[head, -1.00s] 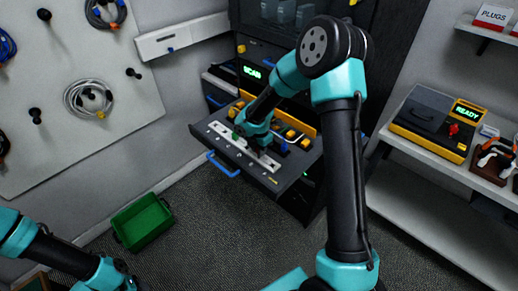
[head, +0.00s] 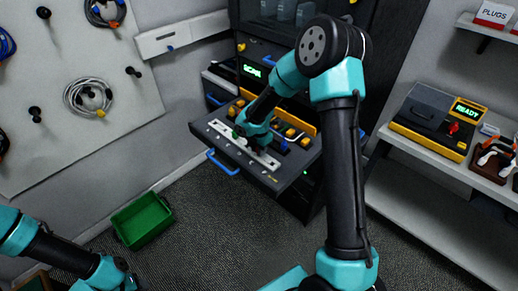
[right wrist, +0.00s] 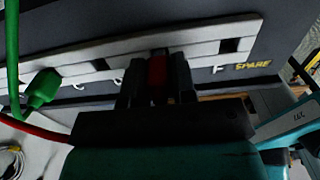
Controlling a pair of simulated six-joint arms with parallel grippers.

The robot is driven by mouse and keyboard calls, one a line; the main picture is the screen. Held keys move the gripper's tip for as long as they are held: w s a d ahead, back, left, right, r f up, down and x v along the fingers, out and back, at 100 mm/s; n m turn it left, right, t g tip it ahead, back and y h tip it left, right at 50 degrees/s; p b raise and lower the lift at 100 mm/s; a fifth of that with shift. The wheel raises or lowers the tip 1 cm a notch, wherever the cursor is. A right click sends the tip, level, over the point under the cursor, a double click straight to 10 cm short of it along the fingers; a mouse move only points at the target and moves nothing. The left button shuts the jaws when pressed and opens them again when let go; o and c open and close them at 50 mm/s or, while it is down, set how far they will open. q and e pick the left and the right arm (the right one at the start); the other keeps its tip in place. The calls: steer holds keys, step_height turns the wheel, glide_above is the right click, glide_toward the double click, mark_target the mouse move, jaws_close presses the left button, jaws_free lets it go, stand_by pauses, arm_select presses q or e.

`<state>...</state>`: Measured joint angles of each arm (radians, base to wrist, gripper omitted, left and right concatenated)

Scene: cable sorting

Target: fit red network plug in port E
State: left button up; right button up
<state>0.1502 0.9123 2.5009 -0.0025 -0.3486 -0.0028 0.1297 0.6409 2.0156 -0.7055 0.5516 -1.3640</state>
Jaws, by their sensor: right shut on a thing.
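The red network plug (right wrist: 157,72) is between the fingers of my right gripper (right wrist: 156,88) in the right wrist view. It points at the white port strip (right wrist: 98,60), in line with a dark slot left of the letter F. I cannot tell whether its tip is inside the slot. The gripper hides any letter there. In the head view my right gripper (head: 246,130) is over the port strip (head: 222,136) in the pulled-out drawer. My left gripper (head: 122,280) is at the lower left edge, far from the strip; its jaws are unclear.
A green plug (right wrist: 44,86) with its green cable sits at the strip, left of my right gripper. A red cable (right wrist: 38,132) runs at lower left. The drawer has a blue handle (head: 222,164). A green bin (head: 143,221) stands on the floor.

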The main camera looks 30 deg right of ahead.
steer(key=shift+f, duration=0.35)
stand_by(0.4)
steer(key=o, duration=1)
steer(key=shift+o, duration=0.3)
steer(key=o, duration=0.4)
steer(key=shift+r, duration=0.15)
steer(key=shift+r, duration=3.35)
